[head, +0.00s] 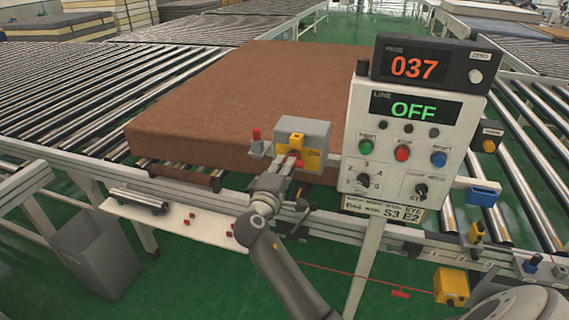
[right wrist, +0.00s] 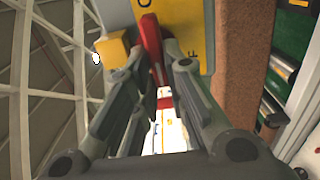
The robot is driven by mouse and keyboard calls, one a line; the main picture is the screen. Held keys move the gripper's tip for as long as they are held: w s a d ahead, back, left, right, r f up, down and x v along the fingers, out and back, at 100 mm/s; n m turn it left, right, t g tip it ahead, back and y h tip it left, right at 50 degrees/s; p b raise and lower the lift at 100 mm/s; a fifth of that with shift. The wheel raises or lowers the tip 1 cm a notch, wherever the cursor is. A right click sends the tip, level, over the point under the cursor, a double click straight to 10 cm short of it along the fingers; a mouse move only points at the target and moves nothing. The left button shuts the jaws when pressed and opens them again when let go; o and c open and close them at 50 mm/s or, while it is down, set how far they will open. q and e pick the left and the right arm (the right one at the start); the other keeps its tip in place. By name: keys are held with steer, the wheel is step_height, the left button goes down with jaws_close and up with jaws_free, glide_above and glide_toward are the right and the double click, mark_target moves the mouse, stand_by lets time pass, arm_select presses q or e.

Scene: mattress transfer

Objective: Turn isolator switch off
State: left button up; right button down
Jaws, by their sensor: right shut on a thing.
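My left gripper is not in view.
A control panel (head: 381,137) stands right of the switch; its line display reads OFF, and the display above reads 037. A brown mattress (head: 240,85) lies on the rollers behind. A red emergency button (head: 257,135) is left of the box. A grey bin (head: 103,255) stands lower left.

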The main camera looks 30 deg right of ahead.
steer(key=shift+f, duration=0.15)
stand_by(0.3)
steer(key=c, duration=1.5)
jaws_free()
steer(key=v, duration=1.2)
